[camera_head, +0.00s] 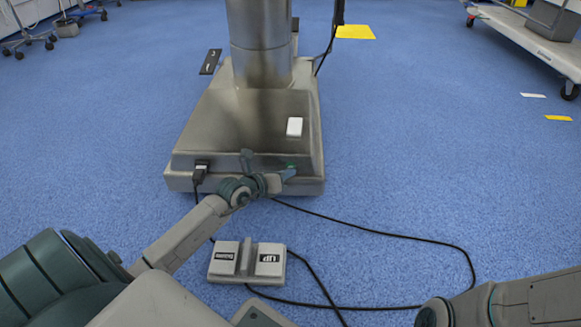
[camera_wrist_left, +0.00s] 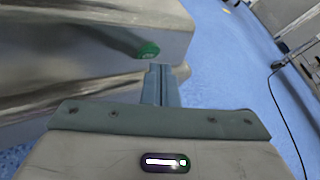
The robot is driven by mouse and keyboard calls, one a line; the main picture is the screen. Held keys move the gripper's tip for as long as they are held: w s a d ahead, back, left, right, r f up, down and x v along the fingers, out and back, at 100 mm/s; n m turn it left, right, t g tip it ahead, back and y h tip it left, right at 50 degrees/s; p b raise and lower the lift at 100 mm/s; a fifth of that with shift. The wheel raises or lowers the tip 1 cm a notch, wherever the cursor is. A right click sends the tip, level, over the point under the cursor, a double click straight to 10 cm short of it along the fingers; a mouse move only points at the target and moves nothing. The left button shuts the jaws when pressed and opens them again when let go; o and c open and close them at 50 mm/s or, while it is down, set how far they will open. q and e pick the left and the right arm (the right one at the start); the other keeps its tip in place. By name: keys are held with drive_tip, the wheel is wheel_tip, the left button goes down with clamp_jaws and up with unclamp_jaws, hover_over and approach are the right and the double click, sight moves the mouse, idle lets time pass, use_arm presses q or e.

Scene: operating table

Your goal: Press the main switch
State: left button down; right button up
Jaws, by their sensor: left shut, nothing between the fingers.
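The main switch seems to be the small green button on the front of the metal table base (camera_head: 225,135). In the head view only a bit of green (camera_head: 291,166) shows beside my fingertips. In the left wrist view the round green button (camera_wrist_left: 148,50) sits on the metal face, just beyond and slightly left of the fingertips. My left gripper (camera_head: 288,174) is shut and empty, its tips close to the button; it also shows in the left wrist view (camera_wrist_left: 161,70). I cannot tell whether they touch it. My right arm shows at the lower right, but its gripper is out of view.
A foot pedal (camera_head: 247,263) marked UP lies on the blue floor in front of the base, with a black cable (camera_head: 400,237) looping right. A black plug (camera_head: 200,172) is in the base's left front. A white piece (camera_head: 294,127) sits on the base top.

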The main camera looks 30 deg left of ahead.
use_arm(q)
drive_tip(key=shift+w+a, duration=0.2)
drive_tip(key=shift+w, duration=0.1)
idle(0.4)
drive_tip(key=shift+r, duration=0.1)
drive_tip(key=shift+s+d+p, duration=0.1)
drive_tip(key=shift+s+p, duration=0.05)
drive_tip(key=shift+p, duration=0.5)
drive_tip(key=shift+s+d+p, duration=0.15)
drive_tip(key=shift+s+p, duration=0.1)
drive_tip(key=shift+p, duration=0.1)
